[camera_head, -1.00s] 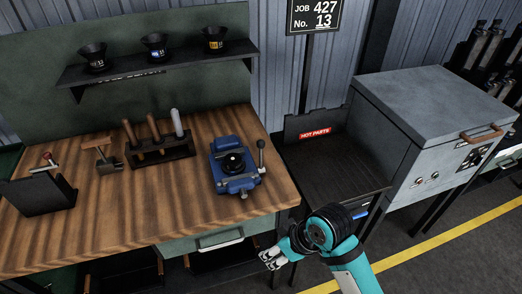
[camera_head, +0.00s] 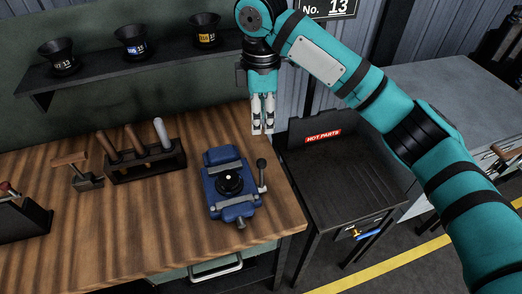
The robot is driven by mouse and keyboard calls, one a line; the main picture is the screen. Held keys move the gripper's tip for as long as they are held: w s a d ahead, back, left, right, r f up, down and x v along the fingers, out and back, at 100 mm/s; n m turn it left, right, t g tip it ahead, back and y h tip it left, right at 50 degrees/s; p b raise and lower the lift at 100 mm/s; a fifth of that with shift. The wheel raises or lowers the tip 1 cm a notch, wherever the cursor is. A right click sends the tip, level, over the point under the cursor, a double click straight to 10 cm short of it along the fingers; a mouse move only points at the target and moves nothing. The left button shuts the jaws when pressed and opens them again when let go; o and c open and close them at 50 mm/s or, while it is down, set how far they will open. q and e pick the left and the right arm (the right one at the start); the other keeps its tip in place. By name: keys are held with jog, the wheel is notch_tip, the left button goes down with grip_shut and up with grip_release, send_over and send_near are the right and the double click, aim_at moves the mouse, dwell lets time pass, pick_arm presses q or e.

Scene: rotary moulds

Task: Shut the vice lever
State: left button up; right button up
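The blue vice (camera_head: 219,158) sits on the wooden workbench (camera_head: 120,225) near its right end, with grey jaws and a round black piece (camera_head: 230,180) in the middle. The vice lever (camera_head: 262,174) is on its right side, a short rod with a dark ball knob at the top, standing roughly upright. My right gripper (camera_head: 262,132) points down above and behind the lever, apart from it. Its two fingers are close together, with nothing seen between them. My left gripper is not in view.
A rack of handled tools (camera_head: 145,167) and a wooden-handled tool (camera_head: 80,172) stand left of the vice. A shelf (camera_head: 110,72) with dark funnel-shaped cups is behind. A dark hot-parts tray (camera_head: 345,175) lies to the right. The front of the bench is clear.

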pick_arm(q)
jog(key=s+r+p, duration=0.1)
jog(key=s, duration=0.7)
pick_arm(e)
send_over(262, 160)
jog(key=f, duration=0.5)
jog(key=shift+s+f, duration=0.2)
jog(key=shift+s, duration=0.15)
jog(key=shift+w+f+p, duration=0.25)
jog(key=shift+f+p, duration=0.15)
jog(key=shift+f, duration=0.75)
notch_tip(262, 160, down, 6)
jog(key=shift+w+f+p, duration=0.1)
jog(key=shift+f+p, duration=0.05)
jog(key=shift+p, duration=0.55)
notch_tip(262, 160, down, 2)
jog(key=shift+f, duration=0.2)
jog(key=c, duration=0.6)
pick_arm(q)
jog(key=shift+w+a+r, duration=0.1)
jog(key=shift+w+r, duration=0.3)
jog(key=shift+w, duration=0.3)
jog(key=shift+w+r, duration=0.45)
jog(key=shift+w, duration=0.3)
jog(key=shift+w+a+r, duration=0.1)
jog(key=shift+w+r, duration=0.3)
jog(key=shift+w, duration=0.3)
pick_arm(e)
grip_shut()
